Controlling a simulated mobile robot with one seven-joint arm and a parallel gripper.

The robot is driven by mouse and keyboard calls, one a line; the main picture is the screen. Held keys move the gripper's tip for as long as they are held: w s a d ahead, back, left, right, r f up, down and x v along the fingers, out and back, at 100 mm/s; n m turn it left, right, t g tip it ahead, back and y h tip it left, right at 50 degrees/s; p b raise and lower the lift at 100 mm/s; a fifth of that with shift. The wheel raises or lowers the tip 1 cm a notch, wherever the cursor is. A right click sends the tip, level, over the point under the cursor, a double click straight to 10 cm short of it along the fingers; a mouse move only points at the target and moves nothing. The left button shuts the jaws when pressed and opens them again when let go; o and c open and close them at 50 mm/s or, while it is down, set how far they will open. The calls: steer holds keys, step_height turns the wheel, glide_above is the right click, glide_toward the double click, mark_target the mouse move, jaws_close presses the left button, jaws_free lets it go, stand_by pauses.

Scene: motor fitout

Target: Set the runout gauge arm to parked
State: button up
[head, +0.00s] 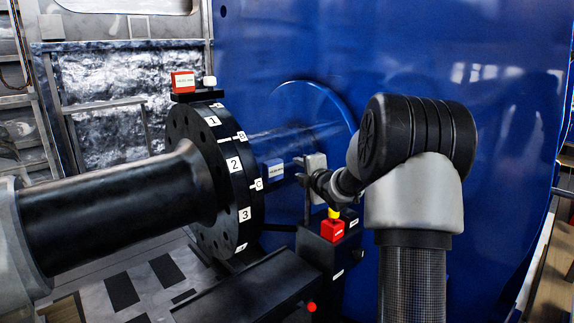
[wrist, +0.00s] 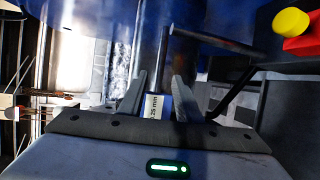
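A blue block (head: 272,170) with a white label stands just right of the black flange (head: 245,192) in the head view. I cannot tell for sure whether it is part of the runout gauge arm. My gripper (head: 296,168) points left toward it, and its fingers are small and partly hidden there. In the wrist view the fingers of my gripper (wrist: 158,76) stand apart, with the labelled block (wrist: 155,107), reading about "25 mm", showing between them. Contact with the fingers is not clear.
A red block with a white label (head: 183,82) sits on a black bracket above the flange. A red box with a yellow button (head: 332,231) is below my gripper and shows at the wrist view's upper right. The large blue housing (head: 300,60) stands close behind.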

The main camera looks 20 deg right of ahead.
steer(key=w+f, duration=0.2)
steer(key=w, duration=0.9)
steer(key=shift+w+d, duration=0.25)
steer(key=shift+c, duration=0.3)
jaws_close()
